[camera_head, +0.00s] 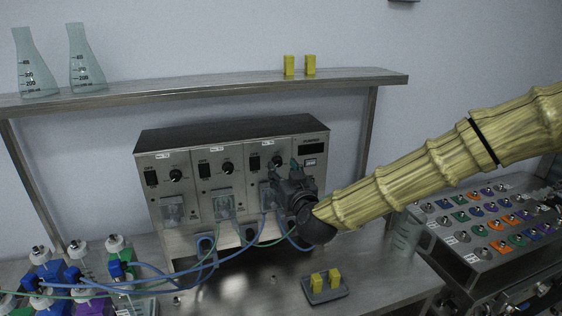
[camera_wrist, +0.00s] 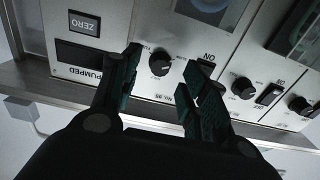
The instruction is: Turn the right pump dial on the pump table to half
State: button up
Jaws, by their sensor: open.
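The right pump dial (camera_wrist: 161,63) is a round black knob with a pointer mark on the pale panel. In the wrist view it lies between the fingertips of my gripper (camera_wrist: 162,78), with a gap on both sides. My gripper is open and apart from the dial as far as I can see. In the head view the right dial (camera_head: 277,161) is partly covered by my gripper (camera_head: 284,172), which is at the right end of the pump unit (camera_head: 205,140). The exact pointer setting is too small to read.
The middle dial (camera_head: 228,168) and left dial (camera_head: 176,175) sit along the same panel. Black rocker switches stand beside the dials. Blue and green tubes (camera_head: 210,262) run from the pump heads to capped bottles. A shelf (camera_head: 215,86) is above; a tray (camera_head: 325,291) with yellow blocks is in front.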

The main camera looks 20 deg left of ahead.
aim_at(279, 164)
jog(key=shift+x, duration=0.8)
jog(key=shift+w+a+r+p, duration=0.1)
jog(key=shift+w+p, duration=0.2)
jog(key=shift+p, duration=0.05)
jog(key=shift+a+r, duration=0.25)
jog(key=shift+a, duration=0.05)
jog(key=shift+w+f, duration=0.3)
jog(key=shift+w, duration=0.2)
jog(key=shift+s, duration=0.1)
jog(key=shift+s+r, duration=0.15)
jog(key=shift+c, duration=1.4)
grip_shut()
